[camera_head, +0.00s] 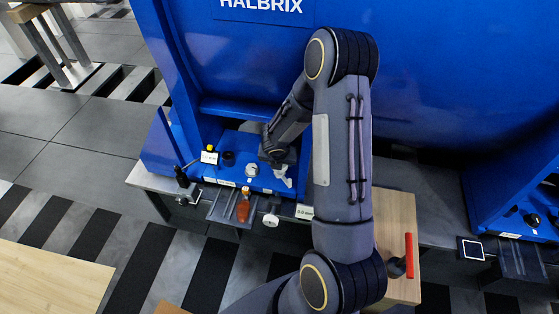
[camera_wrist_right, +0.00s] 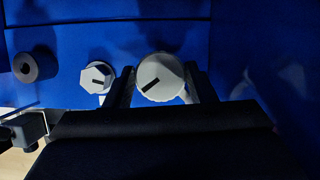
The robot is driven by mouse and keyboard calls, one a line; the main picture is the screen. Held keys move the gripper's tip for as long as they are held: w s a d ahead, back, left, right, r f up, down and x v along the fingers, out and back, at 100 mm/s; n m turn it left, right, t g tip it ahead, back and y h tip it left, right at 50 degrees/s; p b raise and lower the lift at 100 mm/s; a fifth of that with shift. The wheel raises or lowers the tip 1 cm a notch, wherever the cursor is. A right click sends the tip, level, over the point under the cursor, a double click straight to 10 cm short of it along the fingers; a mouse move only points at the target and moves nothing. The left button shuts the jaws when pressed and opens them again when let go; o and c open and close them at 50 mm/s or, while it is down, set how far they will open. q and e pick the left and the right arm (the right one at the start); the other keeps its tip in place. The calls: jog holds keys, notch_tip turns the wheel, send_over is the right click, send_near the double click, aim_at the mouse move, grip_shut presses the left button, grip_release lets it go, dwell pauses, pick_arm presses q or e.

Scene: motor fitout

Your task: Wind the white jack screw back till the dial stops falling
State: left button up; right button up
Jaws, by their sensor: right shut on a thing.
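In the right wrist view my right gripper (camera_wrist_right: 162,88) has one finger on each side of a round white knob (camera_wrist_right: 160,74) with a black mark, which looks like the jack screw. The gripper is shut on it. The mark slants from lower left to upper right. In the head view my right gripper (camera_head: 279,168) is at the blue panel, and the arm and hand hide most of the knob. A white-faced round thing (camera_head: 271,220), perhaps the dial, stands at the bench front; no reading can be made out. My left gripper is not in view.
A smaller white hexagonal knob (camera_wrist_right: 97,77) sits just left of the held one, with a black cylinder (camera_wrist_right: 35,66) further left. An orange-brown handle (camera_head: 243,209) and a black stand-like thing (camera_head: 183,179) are along the bench front. A red bar (camera_head: 409,255) is at the right.

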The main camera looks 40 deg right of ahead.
jog(key=o, duration=1)
jog(key=shift+p+v, duration=1.7)
jog(key=shift+v, duration=2.25)
